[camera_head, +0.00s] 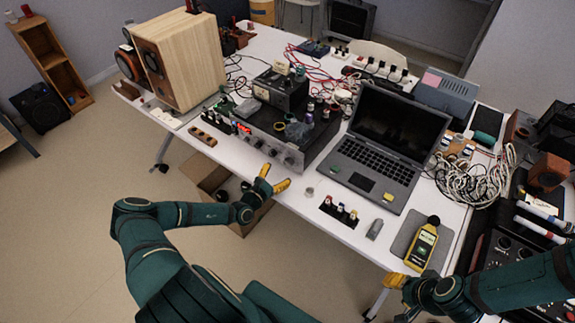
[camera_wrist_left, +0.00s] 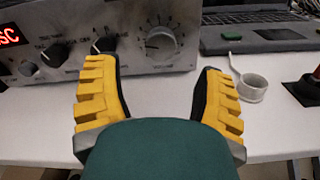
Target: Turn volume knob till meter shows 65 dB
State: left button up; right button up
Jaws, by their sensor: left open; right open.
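A grey amplifier (camera_head: 312,148) stands on the white table, its front panel (camera_wrist_left: 120,22) facing me. A large round knob with a scale (camera_wrist_left: 160,42) is at the panel's right. Smaller black knobs (camera_wrist_left: 54,54) and a red display (camera_wrist_left: 10,36) lie further left. My left gripper (camera_head: 272,180) is open and empty in front of the panel; in the left wrist view its yellow fingers (camera_wrist_left: 156,70) spread with the large knob between them, apart from it. A yellow sound meter (camera_head: 423,246) lies on a grey mat at the table's front right; its reading is too small to read. My right gripper (camera_head: 396,281) is by the table's front edge near the meter.
An open laptop (camera_head: 375,160) stands right of the amplifier. A white tape roll (camera_wrist_left: 252,87) lies right of my left gripper. A wooden speaker (camera_head: 180,60) stands at the back left. Coiled cables (camera_head: 477,178) lie at the right. The table's front strip (camera_head: 290,200) is partly clear.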

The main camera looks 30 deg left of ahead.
aim_at(287, 165)
pick_arm(q)
jog(key=shift+w+d+b, duration=0.15)
jog(key=shift+w+b, duration=0.05)
jog(key=shift+w, duration=1.35)
jog(key=shift+w+d+b, duration=0.15)
jog(key=shift+w, duration=1.4)
jog(key=c, duration=1.2)
